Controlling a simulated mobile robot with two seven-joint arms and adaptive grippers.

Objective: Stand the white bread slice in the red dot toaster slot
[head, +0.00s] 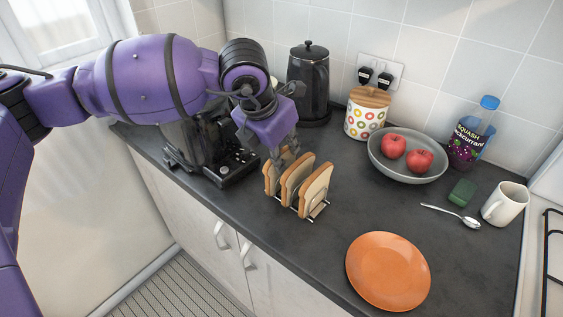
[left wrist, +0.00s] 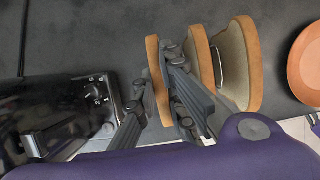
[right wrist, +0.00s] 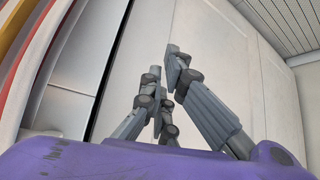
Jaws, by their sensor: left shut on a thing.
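Three bread slices stand upright in a wire rack (head: 313,211) on the counter. My left gripper (head: 283,154) points down at the slice nearest the toaster, the leftmost slice (head: 270,179). Its fingers are shut on that slice, one on each side, as the left wrist view shows (left wrist: 158,82). The middle slice (head: 295,180) and right slice (head: 316,190) are free of the fingers. I cannot tell their bread colours apart surely. The black toaster (head: 232,168) stands left of the rack, partly behind my left arm; its slots and red dot are hidden. My right gripper (right wrist: 165,62) is empty before pale cabinet fronts.
An orange plate (head: 388,272) lies right of the rack. Behind are a black kettle (head: 309,84), a dotted jar (head: 366,115) and a grey bowl (head: 407,173) with two red apples. A spoon (head: 452,215), green sponge (head: 463,192), mug (head: 505,204) and squash bottle (head: 473,135) stand farther right.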

